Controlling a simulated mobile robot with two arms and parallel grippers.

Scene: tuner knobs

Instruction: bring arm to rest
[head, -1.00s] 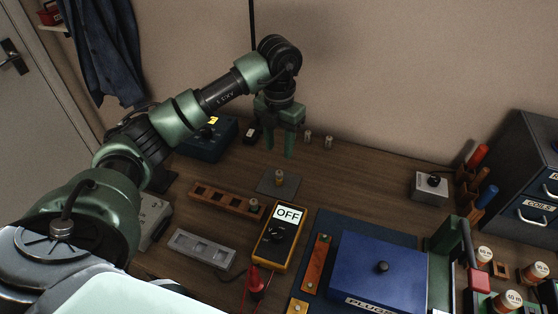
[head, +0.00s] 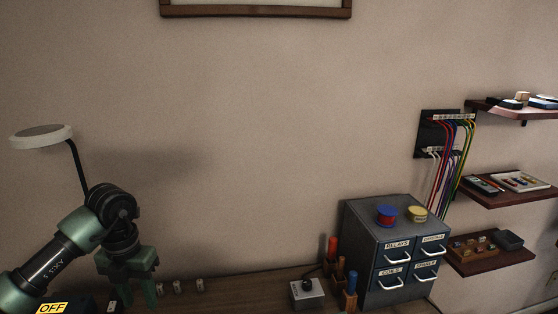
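My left arm comes in at the lower left of the head view, with green and black links. My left gripper (head: 134,292) hangs down over the back left of the wooden bench (head: 240,292), fingers pointing downward. Its two green fingers are apart, with nothing seen between them; the tips run close to the picture's lower edge. My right arm and gripper are not in view.
Small knobs (head: 178,287) stand just right of the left gripper. A grey box (head: 307,293), screwdrivers in a holder (head: 341,275) and a drawer cabinet (head: 392,250) stand at the right. A lamp (head: 42,136) rises behind the arm. Shelves (head: 506,195) hang far right.

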